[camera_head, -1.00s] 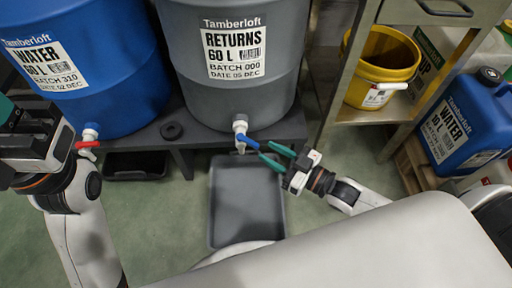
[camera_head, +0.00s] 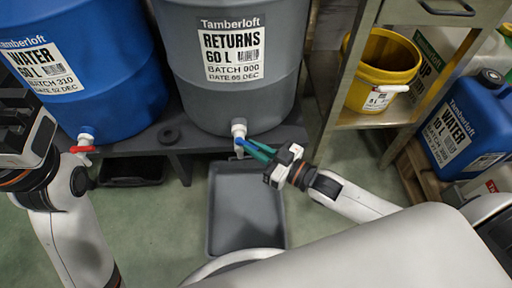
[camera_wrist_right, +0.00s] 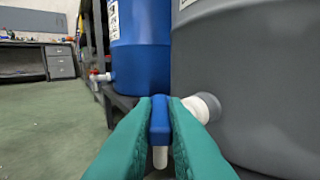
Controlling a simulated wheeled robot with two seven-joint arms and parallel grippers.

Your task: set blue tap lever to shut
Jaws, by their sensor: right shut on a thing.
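The blue tap lever (camera_head: 239,143) is on the white tap (camera_head: 238,129) low on the grey RETURNS drum (camera_head: 232,90). My right gripper (camera_head: 246,147) reaches in from the right, its green fingers shut on the lever. In the right wrist view the blue lever (camera_wrist_right: 160,118) is between the two green fingers, with the white spout (camera_wrist_right: 160,156) below it and the grey drum to the right. The fingers hide part of the lever in the head view. My left gripper (camera_head: 18,125) is at the left edge, its fingertips out of sight.
A blue WATER drum (camera_head: 100,75) with a red-levered tap (camera_head: 84,149) stands at left. A grey tray (camera_head: 245,210) lies on the floor below the blue-levered tap. A steel shelf with a yellow bucket (camera_head: 384,68) and a blue canister (camera_head: 467,125) are at right.

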